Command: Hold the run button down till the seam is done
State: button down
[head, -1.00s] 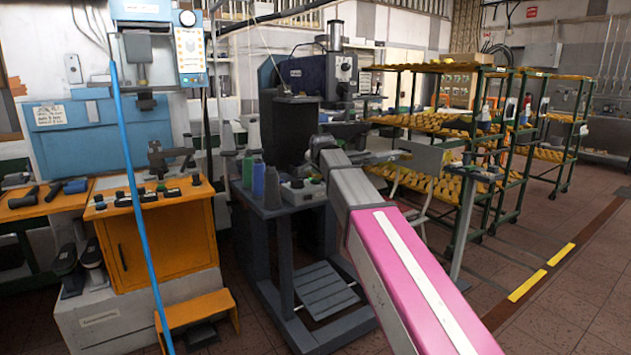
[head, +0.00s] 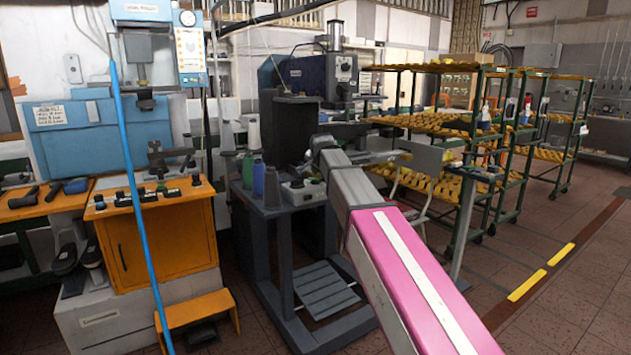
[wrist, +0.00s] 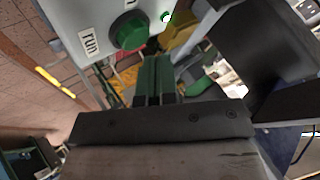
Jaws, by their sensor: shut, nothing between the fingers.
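The run button is a green round button (wrist: 130,33) on a pale grey control box (wrist: 75,15) in the wrist view, beside a label reading "run" (wrist: 90,42). A small green light (wrist: 165,17) shows on the box near it. My gripper (wrist: 155,65) is shut and empty, its green-tipped fingers just below and right of the button in the picture. I cannot tell whether the fingertips touch the button. In the head view the control box (head: 303,195) sits on the sewing machine's stand; my gripper is not clearly visible there behind my arm.
The dark sewing machine (head: 300,78) stands behind the box. Green and blue thread cones (head: 258,178) stand left of the box. A small stand (head: 466,215) and racks of yellow lasts (head: 430,122) are to the right. Open floor lies at the right.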

aim_at(317, 179)
jog(key=shift+f, duration=0.15)
jog(key=shift+f, duration=0.3)
jog(key=shift+f, duration=0.45)
dwell(1.0)
jog(key=shift+r, duration=3.45)
